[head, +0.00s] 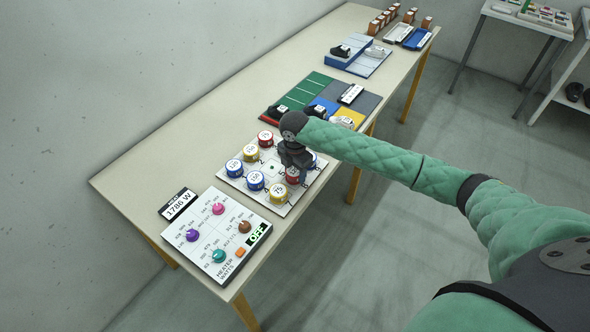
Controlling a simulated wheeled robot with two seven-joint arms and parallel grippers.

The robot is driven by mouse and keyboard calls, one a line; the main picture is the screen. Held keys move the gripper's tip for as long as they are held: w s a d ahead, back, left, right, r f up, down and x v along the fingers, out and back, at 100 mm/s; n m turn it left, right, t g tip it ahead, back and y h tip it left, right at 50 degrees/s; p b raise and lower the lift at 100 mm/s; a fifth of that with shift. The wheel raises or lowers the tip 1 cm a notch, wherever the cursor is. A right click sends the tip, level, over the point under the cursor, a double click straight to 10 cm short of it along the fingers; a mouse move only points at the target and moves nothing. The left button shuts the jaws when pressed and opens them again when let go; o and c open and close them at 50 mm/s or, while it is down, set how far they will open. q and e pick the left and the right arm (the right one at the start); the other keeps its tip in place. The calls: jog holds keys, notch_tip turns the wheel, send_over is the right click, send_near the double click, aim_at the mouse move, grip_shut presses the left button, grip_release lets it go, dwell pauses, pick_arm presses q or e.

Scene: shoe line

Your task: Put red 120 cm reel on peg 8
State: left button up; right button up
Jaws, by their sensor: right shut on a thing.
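A white peg board (287,208) stands on the long table and holds several red, yellow and blue reels. My right gripper (300,177) is over its right part, pointing down, shut on a red reel (292,174). That reel is low at the board, in the middle of the right-hand row. Its label is mostly covered, and I cannot tell whether it is fully seated. A bare peg (271,166) shows in the middle of the board. My left gripper is not in view.
Near the board is a heater panel (217,234) with several knobs, and a 1786 W display (178,204). A blue reel (313,160) is close beside my right gripper. Beyond are a green mat (303,92) and black shoes (278,112). The table's left strip is clear.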

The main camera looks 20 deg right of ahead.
aim_at(295, 170)
jog(key=shift+f, duration=0.5)
jog(key=o, duration=1)
jog(key=shift+c, duration=0.2)
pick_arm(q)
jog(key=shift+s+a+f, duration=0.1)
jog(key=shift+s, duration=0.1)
pick_arm(e)
jog(key=shift+r, duration=0.6)
notch_tip(295, 170, up, 4)
jog(key=shift+f+b, duration=0.1)
jog(key=shift+b, duration=1)
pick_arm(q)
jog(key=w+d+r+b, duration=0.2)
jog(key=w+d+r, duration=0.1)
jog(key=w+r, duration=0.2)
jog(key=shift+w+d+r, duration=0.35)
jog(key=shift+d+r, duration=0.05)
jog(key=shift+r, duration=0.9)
pick_arm(e)
notch_tip(295, 170, up, 8)
